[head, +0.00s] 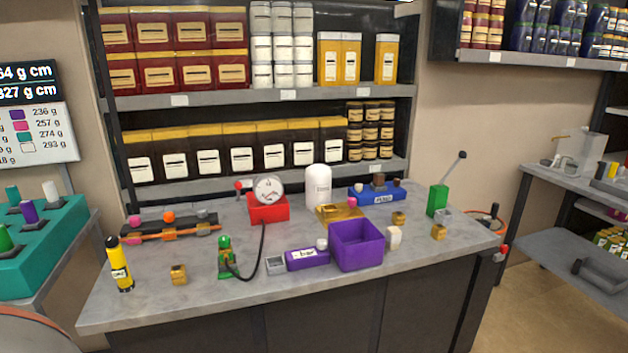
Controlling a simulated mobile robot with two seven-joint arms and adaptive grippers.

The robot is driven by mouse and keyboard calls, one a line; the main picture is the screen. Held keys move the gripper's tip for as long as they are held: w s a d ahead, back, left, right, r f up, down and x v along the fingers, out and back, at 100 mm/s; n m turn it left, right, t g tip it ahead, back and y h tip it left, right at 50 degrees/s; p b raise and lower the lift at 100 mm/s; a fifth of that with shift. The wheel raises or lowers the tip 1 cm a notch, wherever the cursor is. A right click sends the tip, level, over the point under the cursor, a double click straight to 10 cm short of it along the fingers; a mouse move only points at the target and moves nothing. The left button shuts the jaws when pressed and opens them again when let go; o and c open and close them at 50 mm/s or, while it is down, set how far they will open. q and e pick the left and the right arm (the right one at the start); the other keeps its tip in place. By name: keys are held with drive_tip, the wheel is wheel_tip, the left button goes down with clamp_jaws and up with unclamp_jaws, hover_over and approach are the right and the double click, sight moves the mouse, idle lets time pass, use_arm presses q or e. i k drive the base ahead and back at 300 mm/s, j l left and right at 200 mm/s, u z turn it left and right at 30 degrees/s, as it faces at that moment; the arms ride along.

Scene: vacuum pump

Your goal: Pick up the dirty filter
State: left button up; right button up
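I cannot tell for sure which thing is the dirty filter. A small off-white block (394,238) stands just right of the open purple bin (357,246) on the grey workbench (205,287). A small whitish piece (322,244) sits at the right end of a labelled purple block (307,260), left of the bin. A green pump-like device (226,258) with a black hose stands further left. A red base with a round dial gauge (268,190) stands behind it. Neither of my grippers shows in the head view.
A yellow bottle (120,264) and a brass cube (179,275) stand at the bench's left front. A white cylinder (318,186), blue tray (384,195) and green lever box (437,201) stand behind. Bare bench lies along the front edge. Stocked shelves (250,95) rise at the back.

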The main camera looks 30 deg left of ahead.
sight(379, 178)
drive_tip(key=u, duration=0.6)
drive_tip(key=i+l+u, duration=0.15)
drive_tip(key=l, duration=0.55)
drive_tip(key=i+l+u, duration=0.15)
drive_tip(key=i+l, duration=0.15)
drive_tip(key=l, duration=0.45)
drive_tip(key=i+l+u, duration=0.15)
drive_tip(key=l, duration=0.65)
drive_tip(key=i+l+u, duration=0.15)
drive_tip(key=l, duration=0.6)
drive_tip(key=l+u, duration=0.15)
drive_tip(key=l, duration=0.65)
